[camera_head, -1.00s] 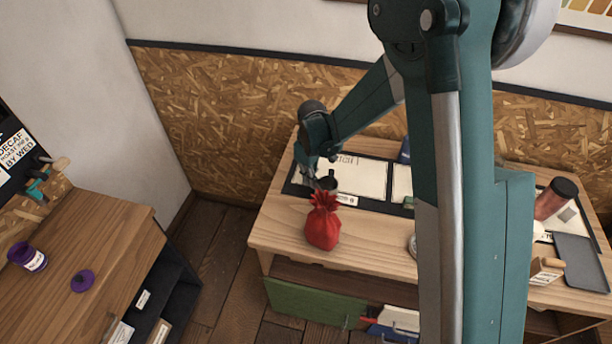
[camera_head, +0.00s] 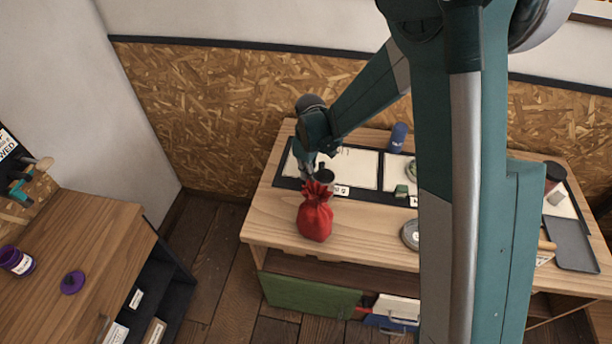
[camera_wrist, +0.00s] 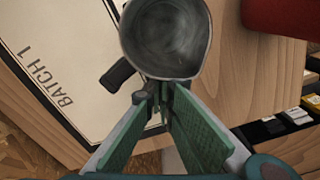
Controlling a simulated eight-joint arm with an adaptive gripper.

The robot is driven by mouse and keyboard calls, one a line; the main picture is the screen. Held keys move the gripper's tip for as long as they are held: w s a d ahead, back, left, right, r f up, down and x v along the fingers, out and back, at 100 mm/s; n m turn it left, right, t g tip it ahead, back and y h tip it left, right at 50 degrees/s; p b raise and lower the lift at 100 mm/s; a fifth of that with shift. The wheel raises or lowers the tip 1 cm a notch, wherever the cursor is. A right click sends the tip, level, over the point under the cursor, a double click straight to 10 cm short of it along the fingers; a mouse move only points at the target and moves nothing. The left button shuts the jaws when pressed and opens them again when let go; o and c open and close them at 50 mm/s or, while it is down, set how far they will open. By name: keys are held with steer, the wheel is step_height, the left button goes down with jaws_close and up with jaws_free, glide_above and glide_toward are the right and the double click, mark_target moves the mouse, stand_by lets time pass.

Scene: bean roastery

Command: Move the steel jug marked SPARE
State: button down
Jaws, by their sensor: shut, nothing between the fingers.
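A steel jug (camera_wrist: 165,35) shows from above in the wrist view, with an open, empty-looking inside and a dark handle (camera_wrist: 118,76) toward the left. It also shows small and dark in the head view (camera_head: 326,177), behind a red bag. No SPARE mark is readable on it. My gripper (camera_wrist: 165,92) has its green fingers closed together at the tips, right at the jug's near rim, with nothing between them. In the head view my gripper (camera_head: 307,172) is just left of the jug. I cannot tell whether they touch.
A red tied bag (camera_head: 315,212) stands close in front of the jug. A BATCH 1 card (camera_wrist: 62,60) lies beside the jug. A blue container (camera_head: 398,137) and a round metal dish (camera_head: 410,235) are farther right. Bare wood (camera_head: 270,215) lies left of the bag.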

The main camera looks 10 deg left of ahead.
stand_by(0.4)
steer(key=shift+w+a+b, duration=0.25)
steer(key=shift+w+a, duration=0.15)
steer(key=shift+a, duration=0.45)
steer(key=shift+w+a+b, duration=0.25)
steer(key=shift+w+a, duration=0.1)
steer(key=shift+a, duration=0.5)
steer(key=shift+w+a+r, duration=0.1)
steer(key=shift+a+r, duration=0.05)
steer(key=shift+r, duration=0.15)
step_height(320, 180, up, 10)
steer(key=shift+f, duration=0.25)
